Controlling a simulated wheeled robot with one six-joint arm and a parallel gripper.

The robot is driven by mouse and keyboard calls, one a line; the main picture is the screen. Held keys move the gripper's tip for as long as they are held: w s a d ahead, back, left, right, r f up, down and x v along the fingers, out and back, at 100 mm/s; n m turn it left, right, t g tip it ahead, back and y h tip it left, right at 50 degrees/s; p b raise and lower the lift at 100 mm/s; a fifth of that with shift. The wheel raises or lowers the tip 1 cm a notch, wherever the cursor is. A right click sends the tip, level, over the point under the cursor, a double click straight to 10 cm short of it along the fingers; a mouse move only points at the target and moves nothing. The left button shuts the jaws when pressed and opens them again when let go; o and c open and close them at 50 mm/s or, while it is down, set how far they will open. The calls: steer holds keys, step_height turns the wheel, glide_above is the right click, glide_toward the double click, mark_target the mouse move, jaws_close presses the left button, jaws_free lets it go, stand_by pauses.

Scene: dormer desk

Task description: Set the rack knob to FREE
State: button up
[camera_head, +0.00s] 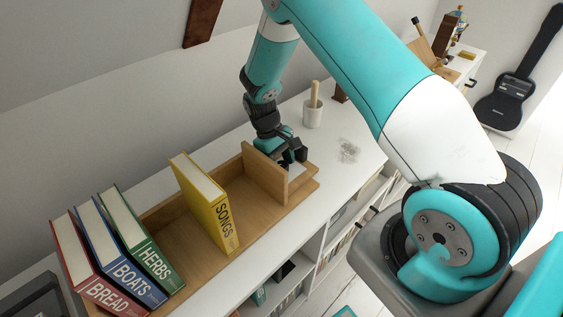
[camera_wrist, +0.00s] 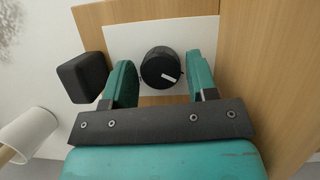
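The rack knob (camera_wrist: 160,68) is round and black with a white pointer mark, which points to the lower right in the wrist view. It sits on a white plate (camera_wrist: 209,38) on the wooden rack (camera_wrist: 262,60). In the wrist view my gripper (camera_wrist: 161,75) has its two teal fingers on either side of the knob, with narrow gaps showing; it does not look clamped. No label lettering is readable on the plate. In the head view my gripper (camera_head: 291,158) is at the rack's right end panel (camera_head: 265,175) and hides the knob.
On the rack stand a yellow SONGS book (camera_head: 207,207), a green HERBS book (camera_head: 146,245), a blue BOATS book (camera_head: 120,255) and a red BREAD book (camera_head: 90,270). A white cup (camera_head: 312,116) stands behind my gripper. A dark block (camera_wrist: 80,78) is left of the fingers.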

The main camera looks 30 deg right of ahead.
steer(key=shift+o, duration=0.6)
steer(key=b+v, duration=0.2)
steer(key=v, duration=1.5)
steer(key=shift+r, duration=0.15)
steer(key=shift+w, duration=0.1)
